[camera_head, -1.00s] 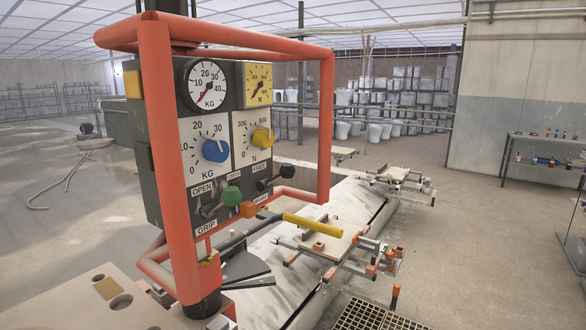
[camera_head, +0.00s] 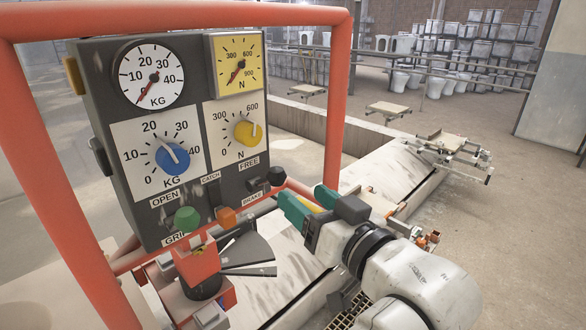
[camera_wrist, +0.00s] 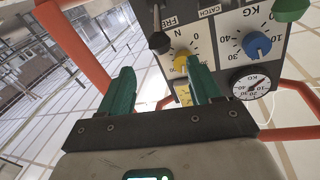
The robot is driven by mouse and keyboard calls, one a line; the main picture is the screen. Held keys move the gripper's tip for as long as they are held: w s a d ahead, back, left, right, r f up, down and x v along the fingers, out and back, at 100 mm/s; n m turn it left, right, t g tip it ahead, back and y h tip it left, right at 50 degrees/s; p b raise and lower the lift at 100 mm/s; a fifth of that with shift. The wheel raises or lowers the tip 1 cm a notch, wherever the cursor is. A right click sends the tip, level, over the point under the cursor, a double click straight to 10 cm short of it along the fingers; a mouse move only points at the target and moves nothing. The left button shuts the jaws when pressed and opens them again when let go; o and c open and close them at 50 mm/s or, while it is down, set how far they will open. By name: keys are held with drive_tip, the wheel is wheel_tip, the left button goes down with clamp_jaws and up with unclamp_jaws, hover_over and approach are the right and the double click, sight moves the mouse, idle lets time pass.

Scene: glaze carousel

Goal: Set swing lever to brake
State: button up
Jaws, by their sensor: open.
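The swing lever, a short lever with a black knob (camera_head: 276,175), sits at the lower right of the control panel (camera_head: 112,205). It sticks out right, between the FREE label (camera_head: 249,162) above and the BRAKE label (camera_head: 252,200) below; I cannot tell its exact setting. My gripper (camera_head: 306,200) is open and empty, with green fingers, just right of and a little below the knob, apart from it. In the wrist view the black knob (camera_wrist: 160,42) shows beyond and between the fingertips (camera_wrist: 158,76), near the FREE label.
A green knob (camera_head: 187,220) and an orange catch knob (camera_head: 226,217) sit left of the lever. Blue (camera_head: 172,158) and yellow (camera_head: 247,132) dials are above. An orange-red tube frame (camera_head: 338,110) surrounds the panel. A yellow handle is mostly hidden behind my gripper.

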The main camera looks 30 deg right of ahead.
sight(282, 180)
drive_tip(key=w, duration=0.6)
drive_tip(key=w+a+p, duration=0.1)
drive_tip(key=w, duration=0.3)
drive_tip(key=shift+a+f, duration=0.1)
drive_tip(key=shift+c, duration=0.5)
clamp_jaws()
